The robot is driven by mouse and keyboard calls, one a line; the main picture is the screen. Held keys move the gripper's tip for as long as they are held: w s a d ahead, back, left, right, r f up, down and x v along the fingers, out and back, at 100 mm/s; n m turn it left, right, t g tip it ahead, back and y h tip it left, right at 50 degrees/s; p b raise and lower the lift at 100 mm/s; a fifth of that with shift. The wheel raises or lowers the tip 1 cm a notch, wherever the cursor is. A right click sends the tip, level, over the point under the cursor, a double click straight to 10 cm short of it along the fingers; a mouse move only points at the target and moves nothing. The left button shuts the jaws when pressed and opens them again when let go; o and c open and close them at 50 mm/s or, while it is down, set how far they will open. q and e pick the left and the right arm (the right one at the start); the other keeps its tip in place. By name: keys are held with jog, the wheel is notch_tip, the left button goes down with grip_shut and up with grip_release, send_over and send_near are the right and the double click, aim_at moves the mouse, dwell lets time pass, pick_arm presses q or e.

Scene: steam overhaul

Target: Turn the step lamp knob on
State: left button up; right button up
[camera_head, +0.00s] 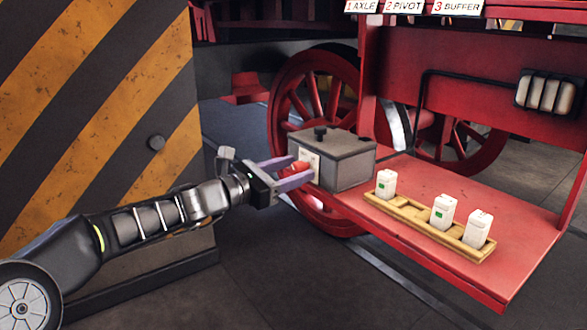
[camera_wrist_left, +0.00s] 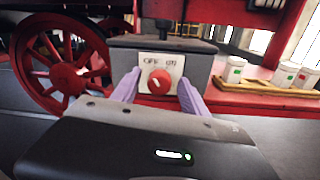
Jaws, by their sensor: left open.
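The step lamp knob (camera_wrist_left: 160,81) is round and red, on a pale plate (camera_wrist_left: 161,66) marked OFF at left and ON at right. A white mark on the knob points to the upper left, toward OFF. The plate is on a grey box (camera_head: 342,163) standing on the red step. The knob also shows in the head view (camera_head: 299,168), partly covered by the fingers. My left gripper (camera_head: 296,172) is open, its purple fingers on either side of the knob. In the left wrist view the fingers (camera_wrist_left: 160,88) flank the plate; I cannot tell whether they touch the knob. My right gripper is out of view.
A wooden tray (camera_head: 408,220) with white containers (camera_head: 443,211) stands on the red step (camera_head: 500,262) right of the box. A red wheel (camera_head: 318,95) is behind the box. A striped pillar (camera_head: 95,110) stands close behind my left arm.

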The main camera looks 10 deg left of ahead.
pick_arm(q)
grip_shut()
dwell(0.7)
